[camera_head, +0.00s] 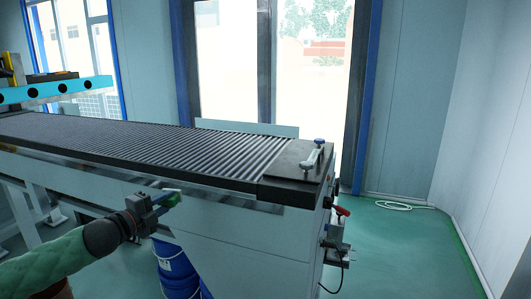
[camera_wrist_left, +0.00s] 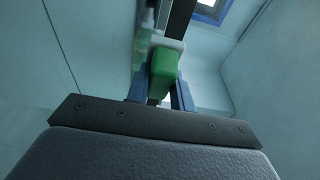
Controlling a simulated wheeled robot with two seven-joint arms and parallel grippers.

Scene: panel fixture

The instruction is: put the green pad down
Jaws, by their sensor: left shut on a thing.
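The green pad (camera_head: 171,199) is a small green block at the tip of my left gripper (camera_head: 167,198), in front of the near side of the conveyor in the head view. In the left wrist view the green pad (camera_wrist_left: 163,68) sits between the two blue-grey fingers of the left gripper (camera_wrist_left: 160,92), with a pale layer along its far edge. The left gripper is shut on it. The pad appears below the level of the conveyor top; whether it touches anything is hard to tell. My right gripper is in neither view.
A long roller conveyor (camera_head: 180,147) crosses the head view, with a dark end plate (camera_head: 290,170) at its right. A blue drum (camera_head: 178,272) stands below it, near my left arm. A red-handled fitting (camera_head: 342,211) is on the conveyor's end.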

